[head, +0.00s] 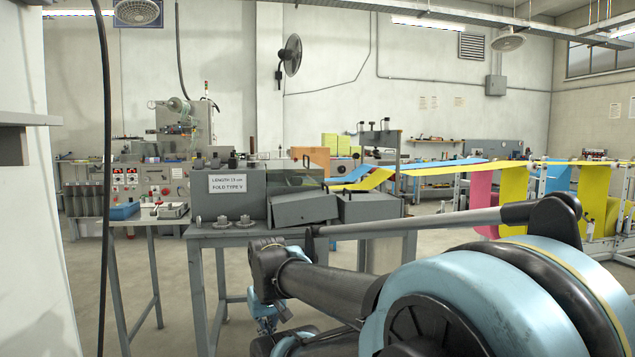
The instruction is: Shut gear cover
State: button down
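A grey machine with a sign reading "LENGTH 13 cm, FOLD TYPE V" (228,186) stands on a grey metal table (215,229) left of centre. To the right of the sign, a grey panel (303,208) sits tilted on the machine's front, its right side higher than its left. It looks like the gear cover, but I cannot be sure. A dark see-through hood (295,180) is above it. My arm crosses the lower right and its far end bends down in front of the table. My gripper cannot be made out; the arm's lower end is partly hidden behind my own links.
A grey box (368,206) stands right of the panel. A side table at left holds a blue tray (124,211). A control cabinet (150,178) stands behind. Coloured cloth webs (514,195) run at right. A black cable (107,120) hangs at left.

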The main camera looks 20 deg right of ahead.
aim_at(300, 208)
jog(key=u, duration=0.05)
jog(key=i, duration=1)
jog(key=z, duration=0.05)
